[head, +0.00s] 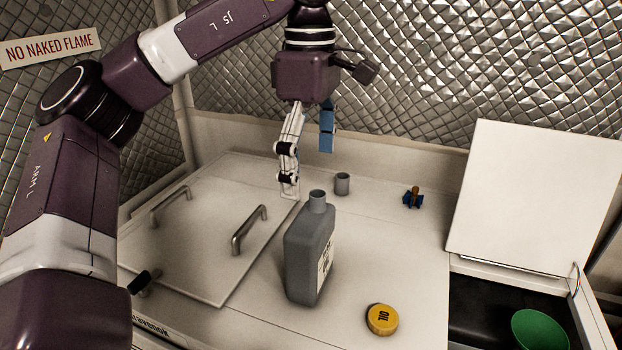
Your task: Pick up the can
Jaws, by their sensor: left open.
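A grey can (308,262) with a short neck and a pale label stands upright on the white worktop, near the middle of the head view. Its neck is uncovered. A yellow round cap (382,319) marked "OIL" lies on the worktop to the right of the can and nearer to me. My left gripper (307,172) points down behind the can, its fingers apart and nothing between them. The white finger's tip shows just up and left of the can's neck, apart from it in the picture. My right gripper is out of view.
A panel (190,225) with two bar handles lies left of the can. At right, a raised white lid (535,200) stands over a dark bin holding a green round thing (540,332).

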